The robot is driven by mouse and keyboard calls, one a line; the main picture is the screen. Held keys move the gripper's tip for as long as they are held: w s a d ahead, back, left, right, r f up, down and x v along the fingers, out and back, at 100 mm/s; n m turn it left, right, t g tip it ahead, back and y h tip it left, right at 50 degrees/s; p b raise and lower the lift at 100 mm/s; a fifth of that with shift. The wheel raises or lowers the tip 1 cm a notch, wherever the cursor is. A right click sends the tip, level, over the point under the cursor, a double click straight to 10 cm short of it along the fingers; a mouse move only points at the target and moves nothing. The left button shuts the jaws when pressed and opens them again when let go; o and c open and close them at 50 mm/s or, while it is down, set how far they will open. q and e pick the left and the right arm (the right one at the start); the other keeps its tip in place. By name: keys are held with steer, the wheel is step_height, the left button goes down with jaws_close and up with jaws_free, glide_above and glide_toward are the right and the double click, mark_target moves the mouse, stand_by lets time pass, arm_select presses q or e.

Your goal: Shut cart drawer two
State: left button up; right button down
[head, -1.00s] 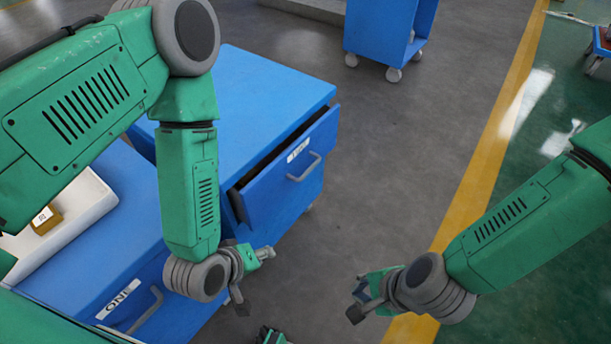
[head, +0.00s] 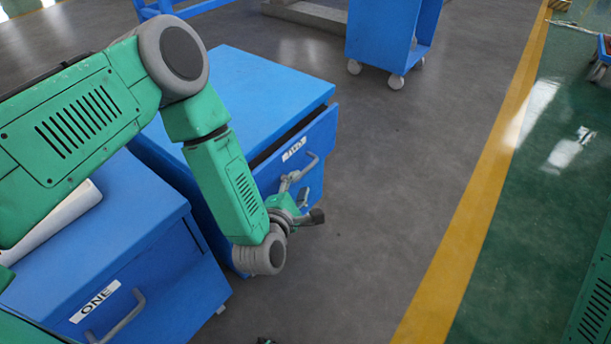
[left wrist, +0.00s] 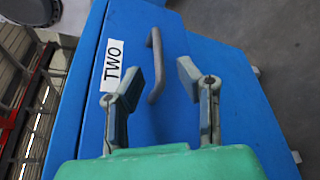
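The cart labelled TWO (head: 245,85) is a blue cabinet in the middle left of the head view. Its drawer front (head: 318,139) stands a little out from the body, with a dark gap behind its top edge. The drawer has a grey bar handle, clear in the left wrist view (left wrist: 155,65). My left gripper (head: 304,203) is in front of the drawer, by the handle. In the left wrist view its fingers (left wrist: 158,85) are spread, with the handle showing between and beyond them. I cannot tell whether they touch the drawer. My right gripper is out of view.
A blue cart labelled ONE (head: 100,245) stands close beside cart two, at the lower left. Another blue cart (head: 385,30) on castors is at the back. The grey floor (head: 400,180) right of the drawer is clear, up to a yellow line (head: 470,190).

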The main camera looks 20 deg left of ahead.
mark_target(304, 174)
arm_select(q)
steer(key=b+x, duration=0.1)
steer(key=x, duration=0.3)
steer(key=shift+w+f, duration=0.15)
steer(key=shift+w, duration=0.15)
steer(key=shift+w+a+f+b, duration=0.15)
steer(key=shift+w+b, duration=0.15)
steer(key=shift+w, duration=0.35)
jaws_close()
